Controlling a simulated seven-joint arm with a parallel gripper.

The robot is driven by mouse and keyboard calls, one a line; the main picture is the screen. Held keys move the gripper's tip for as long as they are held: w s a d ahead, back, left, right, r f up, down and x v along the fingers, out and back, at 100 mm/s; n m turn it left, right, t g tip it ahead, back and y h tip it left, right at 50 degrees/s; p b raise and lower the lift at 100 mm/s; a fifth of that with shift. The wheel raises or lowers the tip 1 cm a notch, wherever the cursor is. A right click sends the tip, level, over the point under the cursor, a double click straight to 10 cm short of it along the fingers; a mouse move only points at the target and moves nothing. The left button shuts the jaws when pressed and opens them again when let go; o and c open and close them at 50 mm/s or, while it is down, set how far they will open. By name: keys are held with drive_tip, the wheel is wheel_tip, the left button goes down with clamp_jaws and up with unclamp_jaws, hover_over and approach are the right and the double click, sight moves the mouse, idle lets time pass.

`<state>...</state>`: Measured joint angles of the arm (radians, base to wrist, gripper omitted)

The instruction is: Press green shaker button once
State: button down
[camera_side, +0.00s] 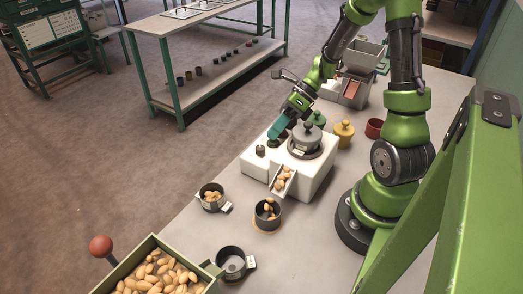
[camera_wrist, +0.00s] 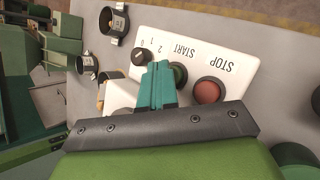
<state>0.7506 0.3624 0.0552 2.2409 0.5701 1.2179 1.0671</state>
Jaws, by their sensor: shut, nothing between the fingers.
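The white shaker box (camera_side: 316,181) stands on the table, and its control panel also shows in the wrist view (camera_wrist: 228,54). The green button (camera_wrist: 179,74), by the START label, sits between a black knob (camera_wrist: 143,58) and the red STOP button (camera_wrist: 208,91). My gripper (camera_wrist: 157,66) is shut and empty, its teal fingers pointing down at the panel. In the wrist view the fingertips overlap the green button's left edge and hide part of it. In the side view my gripper (camera_side: 275,134) is just above the green button (camera_side: 272,143); I cannot tell whether they touch.
A grey lidded bowl (camera_side: 304,138) sits on the box, with a chute (camera_side: 283,180) of nuts at its front. Cups with nuts (camera_side: 267,214) (camera_side: 211,198), an empty cup (camera_side: 231,263) and a nut crate (camera_side: 207,270) stand in front. Yellow (camera_side: 343,134) and green (camera_side: 317,119) lidded pots stand behind.

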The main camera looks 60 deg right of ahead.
drive_tip(key=shift+r, duration=0.8)
drive_tip(key=shift+r, duration=0.1)
drive_tip(key=shift+r, duration=2.4)
